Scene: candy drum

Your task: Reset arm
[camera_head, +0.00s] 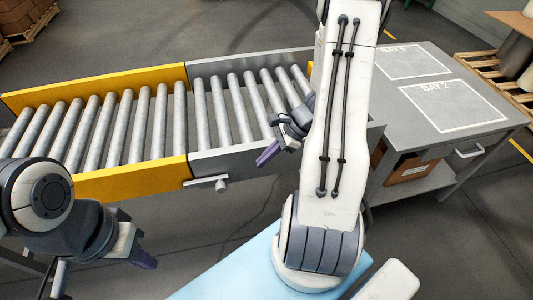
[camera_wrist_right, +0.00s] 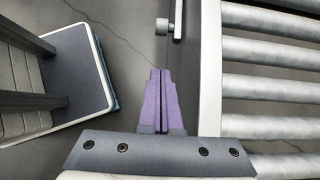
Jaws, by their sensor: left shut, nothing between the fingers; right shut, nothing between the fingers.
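My right gripper (camera_head: 268,154) is near the middle, beside the grey front rail of the conveyor, partly behind my right arm. In the right wrist view its purple fingers (camera_wrist_right: 160,100) are together with nothing between them. The floor shows beyond their tips.
A roller conveyor (camera_head: 120,176) with yellow and grey sections runs across the back. A knob (camera_head: 221,185) juts from its front rail. At right stands a grey table (camera_head: 415,130) marked BAY 2 and another bay, with a cardboard box (camera_head: 408,170) below. Wooden pallets (camera_head: 490,75) stand at far right.

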